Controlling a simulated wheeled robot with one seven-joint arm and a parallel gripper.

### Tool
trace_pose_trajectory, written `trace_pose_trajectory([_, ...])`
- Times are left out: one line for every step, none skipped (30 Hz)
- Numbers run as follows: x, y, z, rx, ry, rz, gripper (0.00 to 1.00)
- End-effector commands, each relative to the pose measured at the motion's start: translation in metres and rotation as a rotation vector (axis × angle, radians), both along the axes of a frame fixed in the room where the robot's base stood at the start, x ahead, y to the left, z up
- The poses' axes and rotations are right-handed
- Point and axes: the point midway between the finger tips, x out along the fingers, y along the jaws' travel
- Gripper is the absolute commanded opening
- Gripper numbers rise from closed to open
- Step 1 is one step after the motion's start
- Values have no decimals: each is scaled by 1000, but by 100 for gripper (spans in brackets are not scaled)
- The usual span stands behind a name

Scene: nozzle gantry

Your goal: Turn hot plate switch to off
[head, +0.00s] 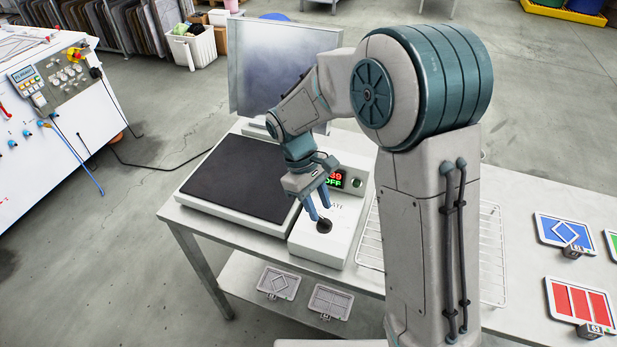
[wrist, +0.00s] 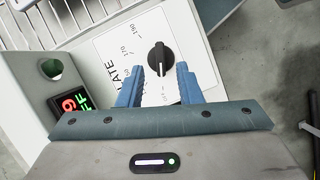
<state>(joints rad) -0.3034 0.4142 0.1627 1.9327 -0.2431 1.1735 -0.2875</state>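The hot plate (head: 243,176) is a dark flat slab on a white base on the table. Its control box (head: 345,222) stands at its right side. A black round switch knob (head: 324,227) sits on the box top; it also shows in the wrist view (wrist: 158,60), with a pointer ridge and printed numbers around it. A display (head: 334,179) shows red digits, apparently 39, and green OFF. My gripper (head: 319,210) is open, its blue fingers pointing down at the knob. In the wrist view the fingers stand apart, with the knob between and just beyond their tips; contact cannot be told.
An upright grey panel (head: 283,72) stands behind the hot plate. A wire rack (head: 491,255) lies right of the control box, partly behind my arm. Framed coloured plates (head: 566,231) lie at the table's right. A white control console (head: 50,110) stands at the left.

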Motion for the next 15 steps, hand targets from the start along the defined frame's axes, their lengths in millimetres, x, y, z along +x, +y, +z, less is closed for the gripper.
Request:
trace_pose_trajectory([4,4,10,3,-5,1,32])
trace_pose_trajectory([6,6,16,3,-5,1,32])
trace_pose_trajectory([8,9,25,3,-6,0,32])
trace_pose_trajectory([9,11,32,3,-6,1,32])
trace_pose_trajectory([12,14,39,3,-6,1,32])
trace_pose_trajectory([14,17,47,3,-6,1,32])
trace_pose_trajectory([15,18,54,2,-5,1,32])
trace_pose_trajectory([17,20,60,2,-5,1,32])
trace_pose_trajectory([19,23,68,3,-6,1,32])
trace_pose_trajectory([20,25,73,3,-5,1,32])
trace_pose_trajectory([22,26,78,3,-4,2,32])
trace_pose_trajectory([23,28,84,2,-4,2,32])
trace_pose_trajectory([24,29,88,2,-4,2,32])
trace_pose_trajectory([25,30,91,2,-2,1,32])
trace_pose_trajectory([26,32,95,1,-3,2,32])
